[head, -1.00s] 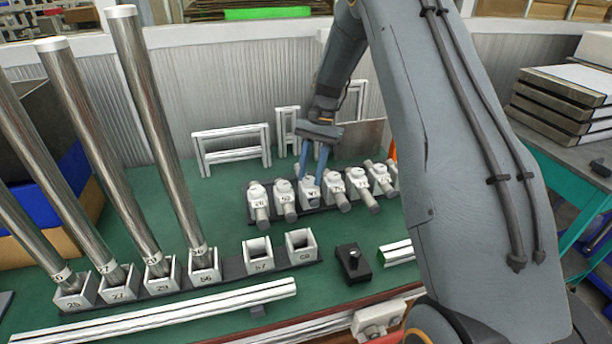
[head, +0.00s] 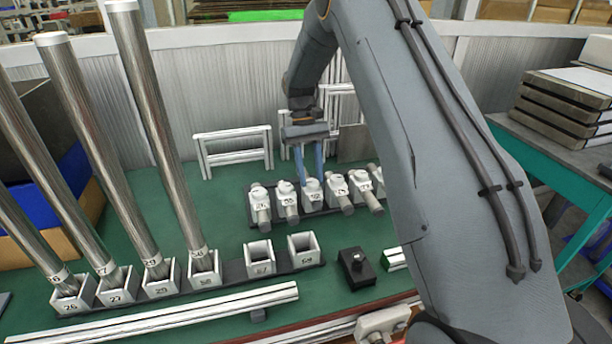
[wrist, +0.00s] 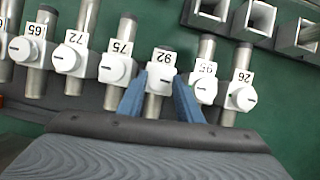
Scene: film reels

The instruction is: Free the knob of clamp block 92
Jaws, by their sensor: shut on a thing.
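Clamp block 92 (head: 312,190) is a small white block with a round knob on top, in a row of similar numbered blocks. In the wrist view, block 92 (wrist: 168,58) shows upside down at the centre, a grey metal rod passing through it. Its white knob (wrist: 160,80) has a short dark mark and sits between my two blue fingers. My gripper (head: 311,178) reaches down onto the block from above; in the wrist view, my gripper (wrist: 161,84) is shut on the knob. In the head view the fingers partly hide the knob.
Blocks 75 (wrist: 118,62) and 95 (wrist: 205,82) stand close on either side. Empty sockets (head: 258,256) and a black box with a knob (head: 355,267) lie nearer. Tall metal tubes (head: 150,130) stand at left. White frames (head: 233,148) stand behind the row.

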